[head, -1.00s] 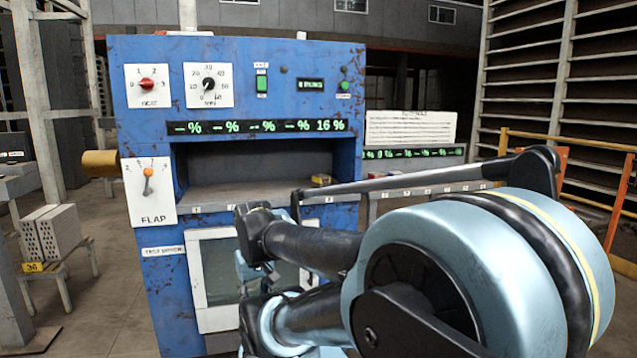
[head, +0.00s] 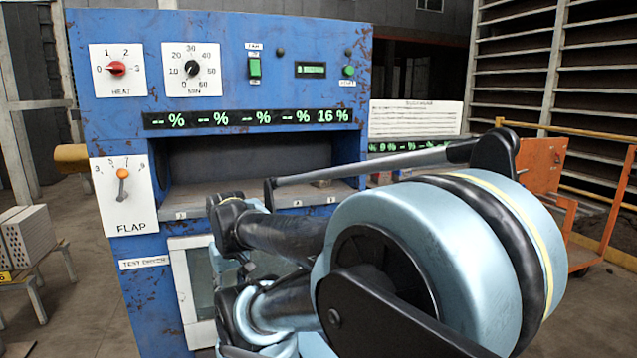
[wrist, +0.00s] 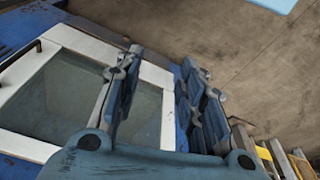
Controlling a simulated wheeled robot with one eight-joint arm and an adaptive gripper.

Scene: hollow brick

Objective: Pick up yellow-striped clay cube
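The blue test dryer (head: 210,120) has an open slot in its front under the green readouts, the rightmost reading 16 %. A small brownish piece (head: 320,183) sits at the right of the slot floor, partly behind my arm's bar; no yellow stripe shows on it, so I cannot tell whether it is the clay cube. In the wrist view my gripper (wrist: 161,60) has its two fingers apart with nothing between them. It points down past the dryer's white-framed glass door (wrist: 75,85). My gripper cannot be made out in the head view.
A bench with a hollow brick (head: 28,235) stands at the left. An orange cart (head: 540,170) and a yellow rail stand at the right. Yellow-marked items (wrist: 265,153) show at the wrist view's lower right. The flap lever (head: 122,174) sticks out of the dryer's left front.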

